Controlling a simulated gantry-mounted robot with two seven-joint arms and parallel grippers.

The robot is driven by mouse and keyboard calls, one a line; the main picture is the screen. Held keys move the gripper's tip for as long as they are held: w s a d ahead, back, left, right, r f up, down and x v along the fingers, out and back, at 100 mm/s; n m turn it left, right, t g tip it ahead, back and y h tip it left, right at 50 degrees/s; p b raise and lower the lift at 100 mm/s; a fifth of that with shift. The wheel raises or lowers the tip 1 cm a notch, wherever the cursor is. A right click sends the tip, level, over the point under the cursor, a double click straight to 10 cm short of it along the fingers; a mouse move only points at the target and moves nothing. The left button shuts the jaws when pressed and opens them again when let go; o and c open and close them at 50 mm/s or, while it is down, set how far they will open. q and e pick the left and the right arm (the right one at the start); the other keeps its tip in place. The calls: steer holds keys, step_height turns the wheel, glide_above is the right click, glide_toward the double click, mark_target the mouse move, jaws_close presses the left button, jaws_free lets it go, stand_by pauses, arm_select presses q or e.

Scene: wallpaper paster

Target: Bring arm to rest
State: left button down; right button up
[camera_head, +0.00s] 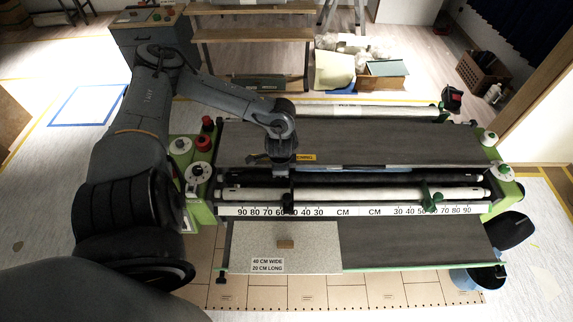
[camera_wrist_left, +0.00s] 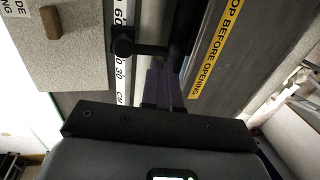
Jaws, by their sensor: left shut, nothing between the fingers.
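My left arm (camera_head: 152,120) comes in from the left and bends over the wallpaper paster. Its left gripper (camera_head: 284,172) hangs over the machine's middle, above the rollers and the centimetre scale (camera_head: 340,211). In the left wrist view the gripper's narrow fingers (camera_wrist_left: 166,86) are shut, with nothing seen between them. A black knob and bar (camera_wrist_left: 138,46) lie just beyond the fingertips; I cannot tell whether they touch. My right gripper is not in view.
A speckled sample sheet (camera_head: 300,235) with a small wooden block (camera_head: 286,244) lies on the front panel. A red button (camera_head: 203,142) and dials are at the machine's left end. A blue bucket (camera_head: 464,279) stands at the front right. Cardboard boxes are behind.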

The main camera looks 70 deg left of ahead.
arm_select(q)
steer(key=s+d+f+g+h+p, duration=0.1)
steer(key=s+d+f, duration=0.2)
steer(key=d, duration=0.3)
steer(key=s+d+f+h+p, duration=0.1)
steer(key=s+d+f+h, duration=0.15)
steer(key=d, duration=0.35)
steer(key=d+n+t+h+p, duration=0.2)
steer(key=d+h, duration=0.1)
steer(key=d, duration=1.4)
steer(key=w+d+r+n+t+p, duration=0.15)
steer(key=w+d+r+t, duration=0.3)
steer(key=d+r, duration=0.5)
steer(key=s+a+r+m+g+y, duration=0.1)
steer(key=a+r+g+y, duration=0.1)
steer(key=a, duration=0.6)
steer(key=shift+s+a+r+m+g+y, duration=0.3)
steer(key=shift+r+y, duration=0.35)
steer(key=shift+y, duration=0.4)
